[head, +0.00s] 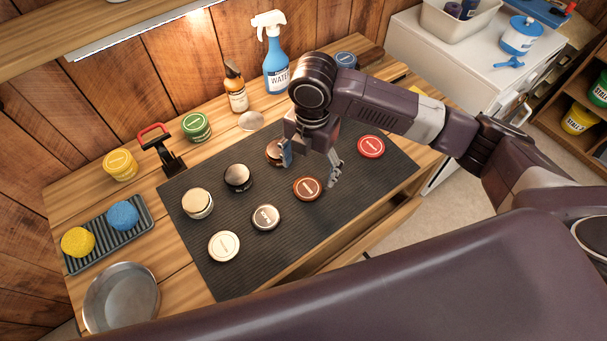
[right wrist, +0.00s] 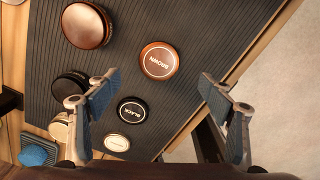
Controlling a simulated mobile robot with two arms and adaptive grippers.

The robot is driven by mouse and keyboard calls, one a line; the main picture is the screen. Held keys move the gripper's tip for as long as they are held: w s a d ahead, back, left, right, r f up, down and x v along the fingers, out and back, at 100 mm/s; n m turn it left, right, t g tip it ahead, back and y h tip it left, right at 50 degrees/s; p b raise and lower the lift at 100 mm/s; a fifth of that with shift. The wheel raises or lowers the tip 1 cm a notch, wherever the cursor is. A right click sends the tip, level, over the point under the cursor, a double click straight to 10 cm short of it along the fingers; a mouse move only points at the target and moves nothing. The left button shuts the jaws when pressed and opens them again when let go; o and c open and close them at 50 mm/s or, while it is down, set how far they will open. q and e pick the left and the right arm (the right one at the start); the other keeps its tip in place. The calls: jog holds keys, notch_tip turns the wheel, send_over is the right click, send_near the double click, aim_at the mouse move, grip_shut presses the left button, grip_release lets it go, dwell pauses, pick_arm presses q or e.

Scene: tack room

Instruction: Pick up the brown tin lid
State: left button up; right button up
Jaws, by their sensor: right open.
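The brown tin lid (head: 307,189) lies flat on the dark ribbed mat (head: 330,232), near the mat's front edge. In the right wrist view the lid (right wrist: 159,61) shows its ring and the word BROWN. My right gripper (head: 311,168) is open and empty above the mat, over and slightly behind the lid. In the right wrist view its two fingers (right wrist: 158,98) are wide apart, and the lid appears beyond the gap between them. A brown-topped tin (head: 274,150) stands behind, partly hidden by the gripper. My left gripper is not in view.
A black lid (head: 266,217), a cream lid (head: 224,246) and a red lid (head: 371,146) lie on the mat. A black tin (head: 238,178) and a cream tin (head: 197,203) stand behind them. A blue spray bottle (head: 276,65) and an amber bottle (head: 236,90) stand at the back.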

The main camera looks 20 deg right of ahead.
aim_at(308, 188)
jog(key=shift+w+d+f, duration=0.1)
jog(key=shift+w+d, duration=0.15)
jog(key=shift+f, duration=0.3)
jog(key=shift+s+a+f+p, duration=0.1)
jog(key=shift+s+f+p, duration=0.1)
jog(key=shift+f+p, duration=0.45)
jog(key=f, duration=0.1)
jog(key=f+p, duration=0.1)
jog(key=f, duration=0.3)
jog(key=shift+a, duration=0.25)
jog(key=shift+f, duration=0.2)
jog(key=c, duration=0.9)
